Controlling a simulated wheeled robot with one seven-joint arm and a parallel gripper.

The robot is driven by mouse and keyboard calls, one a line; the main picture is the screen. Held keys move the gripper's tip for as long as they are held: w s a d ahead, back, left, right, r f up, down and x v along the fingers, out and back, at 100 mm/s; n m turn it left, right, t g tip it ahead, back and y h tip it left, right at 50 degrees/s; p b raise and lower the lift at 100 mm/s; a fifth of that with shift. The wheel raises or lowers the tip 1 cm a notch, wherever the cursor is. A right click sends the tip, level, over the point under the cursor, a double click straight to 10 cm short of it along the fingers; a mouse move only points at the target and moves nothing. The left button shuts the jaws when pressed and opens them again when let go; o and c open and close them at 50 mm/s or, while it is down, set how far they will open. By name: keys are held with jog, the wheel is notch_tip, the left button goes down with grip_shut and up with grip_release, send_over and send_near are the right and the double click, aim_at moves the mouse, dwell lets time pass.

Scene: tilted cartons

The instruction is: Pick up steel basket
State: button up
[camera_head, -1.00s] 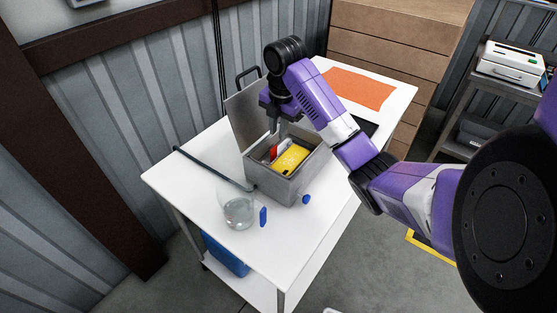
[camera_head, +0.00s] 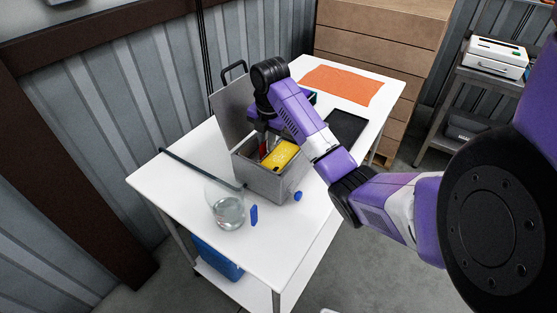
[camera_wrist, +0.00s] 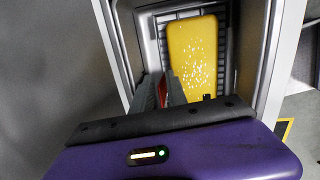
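A grey metal box (camera_head: 266,183) with its lid (camera_head: 231,112) raised stands on the white table. It also shows in the wrist view (camera_wrist: 277,60). Inside, a slotted grey metal lining, perhaps the steel basket (camera_wrist: 227,50), surrounds a yellow, phone-like item (camera_wrist: 193,58); the yellow item also shows in the head view (camera_head: 281,154). My gripper (camera_head: 262,150) reaches down into the box's left part. In the wrist view its two fingers (camera_wrist: 161,92) are close together with a red item (camera_wrist: 163,87) between them. Whether they touch it is hidden.
A glass jar (camera_head: 228,210), a blue piece (camera_head: 254,215) and a dark bar (camera_head: 196,166) lie near the box. A black tray (camera_head: 346,127) and an orange sheet (camera_head: 342,84) are behind right. The table's front corner is bare.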

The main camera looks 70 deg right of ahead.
grip_shut()
dwell(1.3)
